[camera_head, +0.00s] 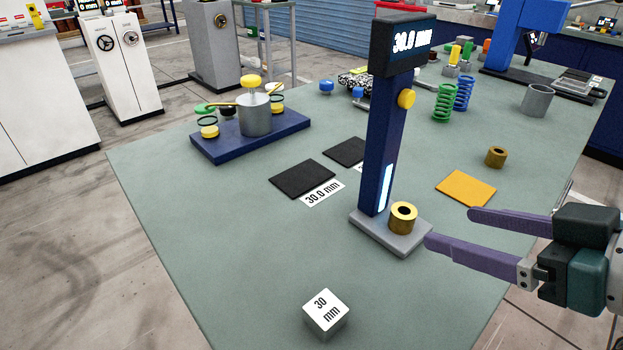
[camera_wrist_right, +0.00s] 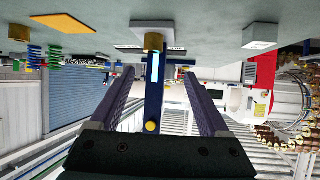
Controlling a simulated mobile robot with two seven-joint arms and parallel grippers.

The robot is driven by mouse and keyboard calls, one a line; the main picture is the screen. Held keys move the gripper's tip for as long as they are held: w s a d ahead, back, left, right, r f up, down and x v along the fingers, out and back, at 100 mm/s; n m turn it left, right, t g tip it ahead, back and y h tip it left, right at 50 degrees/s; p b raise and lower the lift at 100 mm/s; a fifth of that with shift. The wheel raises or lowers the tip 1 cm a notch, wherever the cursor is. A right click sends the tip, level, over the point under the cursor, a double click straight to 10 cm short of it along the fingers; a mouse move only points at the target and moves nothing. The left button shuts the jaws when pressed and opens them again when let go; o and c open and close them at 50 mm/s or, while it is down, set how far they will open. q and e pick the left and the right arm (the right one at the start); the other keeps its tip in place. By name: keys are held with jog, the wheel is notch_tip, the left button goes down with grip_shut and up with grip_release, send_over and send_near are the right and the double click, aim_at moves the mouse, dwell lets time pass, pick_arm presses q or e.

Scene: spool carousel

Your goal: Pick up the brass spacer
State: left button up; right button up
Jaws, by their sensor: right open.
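A brass spacer (camera_head: 403,220), a short ring with a dark hole, stands upright on the grey base (camera_head: 375,232) of a dark blue height gauge (camera_head: 388,140). A second brass ring (camera_head: 496,157) stands on the table behind the orange pad. My right gripper (camera_head: 450,228) comes in from the right, open and empty, its purple fingers pointing toward the gauge. Its tips are a little right of the spacer on the base, apart from it. In the right wrist view, that spacer (camera_wrist_right: 154,42) lies ahead, between the lines of the two fingers (camera_wrist_right: 162,78). My left gripper is not in view.
The gauge column stands right behind the spacer; its display (camera_head: 410,41) appears to read 30.0 mm. A white-topped "30 mm" block (camera_head: 327,314) sits at the front. Black pads (camera_head: 302,179) lie left, an orange pad (camera_head: 466,188) right. A blue platform (camera_head: 250,140) carries a grey pot.

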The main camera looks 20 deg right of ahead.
aim_at(408, 214)
jog(key=shift+w+d+f+t+b, duration=0.2)
jog(key=shift+w+f+b, duration=0.1)
jog(key=shift+f, duration=0.2)
jog(key=shift+w+d+f+t+b, duration=0.1)
jog(key=shift+w+d+f+b, duration=0.15)
jog(key=shift+f, duration=0.25)
jog(key=x, duration=0.4)
jog(key=shift+w+r, duration=0.1)
jog(key=b+x, duration=0.1)
jog(key=x, duration=0.4)
jog(key=shift+w, duration=0.35)
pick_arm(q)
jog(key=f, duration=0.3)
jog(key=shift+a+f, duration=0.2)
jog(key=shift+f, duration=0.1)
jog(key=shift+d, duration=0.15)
pick_arm(e)
grip_shut()
